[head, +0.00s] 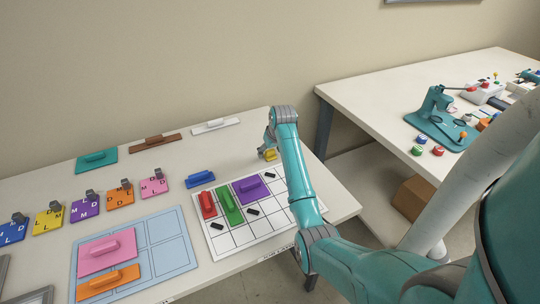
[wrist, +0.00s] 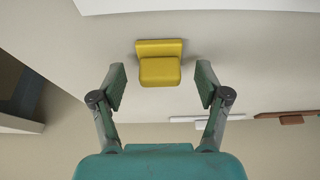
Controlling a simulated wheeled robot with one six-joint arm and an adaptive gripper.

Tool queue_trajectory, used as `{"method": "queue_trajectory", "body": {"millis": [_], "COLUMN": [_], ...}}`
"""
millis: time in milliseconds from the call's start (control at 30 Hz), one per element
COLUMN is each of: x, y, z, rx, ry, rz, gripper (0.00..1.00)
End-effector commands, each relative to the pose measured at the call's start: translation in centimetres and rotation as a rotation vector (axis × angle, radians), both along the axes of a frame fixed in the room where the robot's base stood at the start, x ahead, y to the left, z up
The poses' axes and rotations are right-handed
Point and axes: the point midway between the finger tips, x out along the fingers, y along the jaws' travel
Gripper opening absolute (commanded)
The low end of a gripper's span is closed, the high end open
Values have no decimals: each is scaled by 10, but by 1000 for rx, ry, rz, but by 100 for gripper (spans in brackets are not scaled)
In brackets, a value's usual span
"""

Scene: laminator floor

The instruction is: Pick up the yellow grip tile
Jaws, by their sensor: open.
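The yellow grip tile (head: 270,154) lies on the white table just beyond the upper right part of the gridded board, partly hidden by my arm in the head view. In the wrist view the yellow grip tile (wrist: 159,63) shows its raised grip, centred ahead of my gripper. My gripper (wrist: 160,85) is open, with one finger to each side of the tile's line and nothing between them. The fingertips appear apart from the tile. In the head view my gripper (head: 266,150) is at the tile, small and partly hidden.
The white gridded board (head: 215,238) holds red, green and purple grip tiles. A blue tray (head: 165,228) holds pink and orange tiles. Teal, brown and white tiles lie along the back. A second table (head: 380,85) stands right.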

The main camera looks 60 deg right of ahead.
Motion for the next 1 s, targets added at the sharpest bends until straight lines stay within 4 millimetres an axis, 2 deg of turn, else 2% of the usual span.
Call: {"method": "queue_trajectory", "body": {"millis": [267, 367, 567, 600, 867, 1000], "x": [1, 1, 1, 1, 2, 2], "y": [-1, -1, -1, -1, -1, -1], "z": [-3, -3, -3, -3, 0, 16], "rx": [0, 0, 0, -1, -1, -3], "ry": [0, 0, 0, -1, -1, -3], "rz": [0, 0, 0, 0, 0, 0], "gripper": [75, 55, 5, 2, 2, 2]}}
